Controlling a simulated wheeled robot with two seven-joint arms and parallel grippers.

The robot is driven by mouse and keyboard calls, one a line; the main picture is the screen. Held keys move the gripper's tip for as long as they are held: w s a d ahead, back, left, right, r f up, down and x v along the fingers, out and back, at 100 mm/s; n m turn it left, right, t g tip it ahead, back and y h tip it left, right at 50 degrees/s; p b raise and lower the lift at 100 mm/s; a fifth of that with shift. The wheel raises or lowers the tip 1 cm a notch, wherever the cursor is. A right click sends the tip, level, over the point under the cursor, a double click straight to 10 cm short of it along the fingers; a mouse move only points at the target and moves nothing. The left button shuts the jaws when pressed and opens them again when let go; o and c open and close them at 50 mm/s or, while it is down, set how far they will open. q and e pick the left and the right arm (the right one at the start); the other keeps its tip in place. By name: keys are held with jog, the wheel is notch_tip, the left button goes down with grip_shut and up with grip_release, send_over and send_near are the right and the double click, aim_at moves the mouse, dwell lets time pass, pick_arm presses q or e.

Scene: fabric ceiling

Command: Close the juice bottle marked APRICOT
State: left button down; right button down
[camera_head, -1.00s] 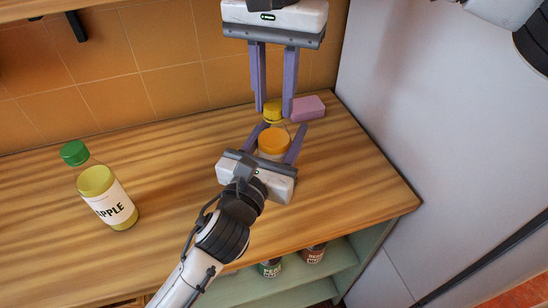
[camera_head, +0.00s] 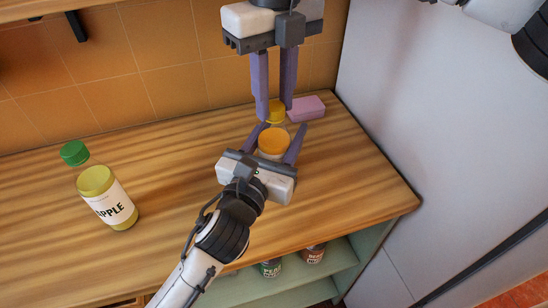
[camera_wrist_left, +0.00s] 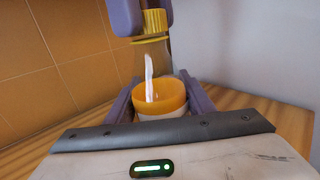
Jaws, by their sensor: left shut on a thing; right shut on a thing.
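The juice bottle (camera_head: 273,142) is clear with orange juice and stands on the wooden counter. My left gripper (camera_head: 279,138) is shut around its body. In the left wrist view its orange lower part (camera_wrist_left: 160,97) sits between the fingers and its clear neck rises above; its label name is not readable. A yellow cap (camera_head: 276,112) is at the top of the neck, also in the left wrist view (camera_wrist_left: 155,22). My right gripper (camera_head: 275,112) comes from above and is shut on the cap. I cannot tell how far the cap is threaded.
An APPLE bottle (camera_head: 108,198) with a green cap (camera_head: 75,153) stands at the left of the counter (camera_head: 180,150). A pink block (camera_head: 307,108) lies right of the cap. Jars (camera_head: 314,254) sit on the shelf below. A pale wall panel (camera_head: 440,120) bounds the right side.

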jog(key=m, duration=0.6)
jog(key=shift+m, duration=0.4)
jog(key=m, duration=0.4)
jog(key=c, duration=1.3)
grip_release()
jog(key=shift+c, duration=0.2)
notch_tip(320, 180, up, 12)
pick_arm(q)
jog(key=c, duration=0.8)
grip_release()
jog(key=shift+o, duration=0.2)
